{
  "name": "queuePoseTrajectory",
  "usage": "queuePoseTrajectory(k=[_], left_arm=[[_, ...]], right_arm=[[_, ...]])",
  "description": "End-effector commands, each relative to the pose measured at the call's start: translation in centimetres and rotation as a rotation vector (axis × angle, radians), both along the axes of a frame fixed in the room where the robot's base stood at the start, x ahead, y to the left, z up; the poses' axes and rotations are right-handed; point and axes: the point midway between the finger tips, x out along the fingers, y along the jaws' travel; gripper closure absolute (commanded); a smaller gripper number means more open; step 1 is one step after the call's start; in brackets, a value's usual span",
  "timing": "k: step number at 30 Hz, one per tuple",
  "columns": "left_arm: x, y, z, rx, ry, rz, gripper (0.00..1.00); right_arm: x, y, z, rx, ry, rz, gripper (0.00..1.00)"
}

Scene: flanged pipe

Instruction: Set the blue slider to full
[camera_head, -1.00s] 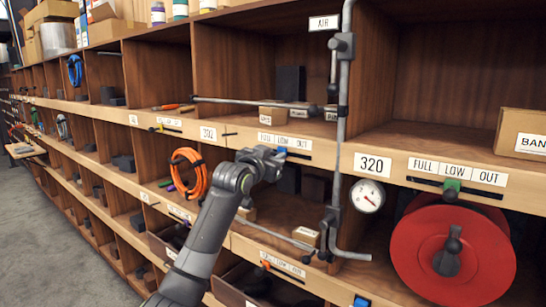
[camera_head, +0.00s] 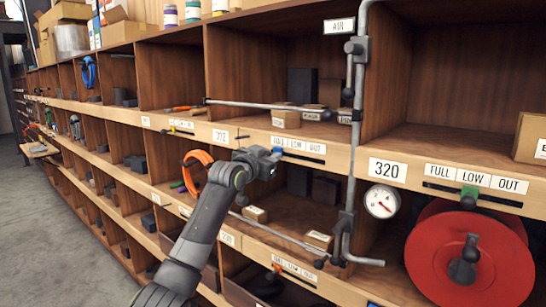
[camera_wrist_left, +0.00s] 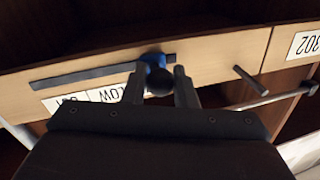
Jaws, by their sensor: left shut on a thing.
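The blue slider (camera_head: 278,150) is in a dark horizontal slot on the shelf edge, under a strip labelled FULL, LOW, OUT (camera_head: 296,145). It stands at the slot's left end, by FULL. My left gripper (camera_head: 270,157) reaches it from the front left and is shut on it. In the left wrist view, the picture is turned over: the blue slider (camera_wrist_left: 155,61) and its dark round knob sit between the two fingers, near the slot's right end. The gripper hides the FULL label there. My right gripper is not in view.
A grey pipe (camera_head: 356,120) with a gauge (camera_head: 381,201) stands to the right. A green slider (camera_head: 469,197) sits above a red reel (camera_head: 470,255). An orange slider (camera_head: 277,268) is on the lower shelf edge. A dark peg (camera_wrist_left: 251,80) sticks out near the 302 label.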

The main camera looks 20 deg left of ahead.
Motion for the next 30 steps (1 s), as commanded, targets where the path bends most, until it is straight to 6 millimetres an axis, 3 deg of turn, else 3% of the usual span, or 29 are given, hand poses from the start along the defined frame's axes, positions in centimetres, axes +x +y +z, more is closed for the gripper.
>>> queuePoseTrajectory(k=[2, 3, 6, 20, 30], left_arm=[[0.0, 0.1, 0.5, 0.005, -0.010, 0.003, 1.00], [0.0, 0.1, 0.5, 0.005, -0.009, 0.002, 0.70], [0.0, 0.1, 0.4, 0.003, -0.008, 0.002, 0.57], [-0.8, 0.1, 0.1, 0.002, -0.005, -0.001, 0.56], [-5.3, 0.9, -0.1, 0.003, -0.007, 0.000, 0.56]], right_arm=[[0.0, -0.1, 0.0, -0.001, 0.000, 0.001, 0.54], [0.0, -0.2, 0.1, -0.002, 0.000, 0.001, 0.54], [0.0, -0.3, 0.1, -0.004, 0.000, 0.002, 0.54], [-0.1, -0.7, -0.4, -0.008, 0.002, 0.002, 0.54], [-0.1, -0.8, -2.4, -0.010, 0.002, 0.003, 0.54]])
